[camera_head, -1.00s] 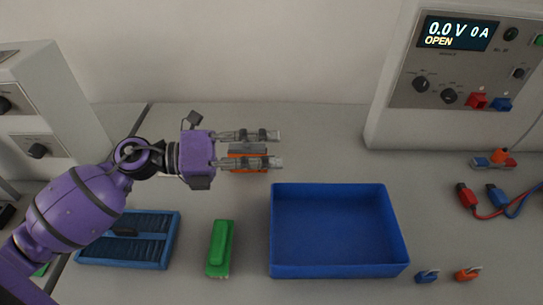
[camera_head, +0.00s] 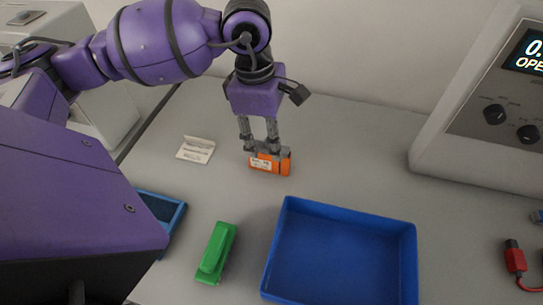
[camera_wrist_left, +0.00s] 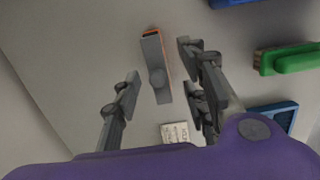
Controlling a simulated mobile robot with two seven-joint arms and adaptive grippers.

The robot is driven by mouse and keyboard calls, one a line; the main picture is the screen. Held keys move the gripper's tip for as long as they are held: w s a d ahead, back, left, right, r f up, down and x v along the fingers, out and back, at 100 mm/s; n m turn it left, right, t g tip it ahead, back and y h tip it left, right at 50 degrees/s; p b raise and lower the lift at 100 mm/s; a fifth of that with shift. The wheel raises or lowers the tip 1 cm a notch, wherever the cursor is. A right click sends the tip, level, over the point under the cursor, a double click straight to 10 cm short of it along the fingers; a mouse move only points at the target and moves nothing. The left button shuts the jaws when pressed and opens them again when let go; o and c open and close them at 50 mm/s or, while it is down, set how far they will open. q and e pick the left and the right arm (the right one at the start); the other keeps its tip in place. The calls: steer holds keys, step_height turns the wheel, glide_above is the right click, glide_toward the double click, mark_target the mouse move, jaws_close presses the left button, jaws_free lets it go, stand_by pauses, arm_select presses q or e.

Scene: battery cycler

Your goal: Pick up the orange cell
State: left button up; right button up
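The orange cell (camera_head: 268,164) stands upright on the grey bench, with a white label on its front face. In the left wrist view the cell (camera_wrist_left: 156,66) is seen from above as a narrow grey top with an orange edge. My left gripper (camera_head: 261,148) points down over it. In the wrist view the fingers (camera_wrist_left: 160,92) are spread, one on each side of the cell, with gaps showing. The cell lies nearer the right-hand finger there. My right gripper is not in view.
An empty blue tray (camera_head: 283,215) is in front of the cell. A green block-shaped object (camera_head: 215,252) lies left of the tray, and a blue rack (camera_head: 172,212) is partly hidden by my arm. A white card (camera_head: 196,149) lies left of the cell. A grey instrument (camera_head: 455,145) stands at right.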

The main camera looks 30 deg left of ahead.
mark_target(269, 152)
arm_select(q)
step_height(269, 152, down, 5)
steer(key=shift+w+f+p, duration=0.15)
steer(key=shift+f+p, duration=0.05)
steer(key=shift+p, duration=0.15)
steer(key=shift+c, duration=0.4)
jaws_close()
